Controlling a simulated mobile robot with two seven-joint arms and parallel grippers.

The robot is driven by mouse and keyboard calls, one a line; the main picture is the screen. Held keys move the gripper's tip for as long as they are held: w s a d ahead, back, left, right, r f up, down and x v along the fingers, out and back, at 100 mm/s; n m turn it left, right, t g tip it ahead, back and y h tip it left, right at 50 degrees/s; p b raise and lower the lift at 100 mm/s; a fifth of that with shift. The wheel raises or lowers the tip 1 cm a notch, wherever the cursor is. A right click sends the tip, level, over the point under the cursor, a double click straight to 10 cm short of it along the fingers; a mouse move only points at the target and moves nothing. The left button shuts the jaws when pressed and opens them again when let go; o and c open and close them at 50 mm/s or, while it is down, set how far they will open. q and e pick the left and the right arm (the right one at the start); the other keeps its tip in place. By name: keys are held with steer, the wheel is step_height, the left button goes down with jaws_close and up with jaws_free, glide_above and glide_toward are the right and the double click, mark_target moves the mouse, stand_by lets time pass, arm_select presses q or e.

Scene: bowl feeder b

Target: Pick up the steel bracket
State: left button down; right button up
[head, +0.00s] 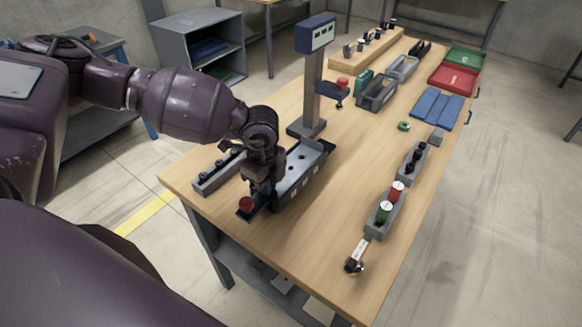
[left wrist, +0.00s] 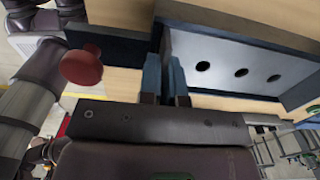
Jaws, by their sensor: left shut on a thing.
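The steel bracket (head: 301,163) is a grey plate with a row of dark round holes. It sits in a dark fixture (head: 308,187) at the near left of the wooden bench. In the left wrist view the bracket (left wrist: 222,62) fills the upper right. My left gripper (head: 264,190) points down at the bracket's near end. Its blue fingertips (left wrist: 165,76) are shut on the bracket's edge, which is partly hidden between them. A red knob (left wrist: 82,66) stands beside the fingers and also shows in the head view (head: 246,204). My right gripper is out of view.
A grey post with a display box (head: 315,34) stands just behind the fixture. A narrow grey rack (head: 216,172) lies left of my gripper. Grey holders with red and green cylinders (head: 385,212) line the right side.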

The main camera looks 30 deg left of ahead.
arm_select(q)
steer(key=shift+w, duration=0.1)
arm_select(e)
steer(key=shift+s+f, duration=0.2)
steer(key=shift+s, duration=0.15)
arm_select(q)
steer(key=shift+r, duration=0.1)
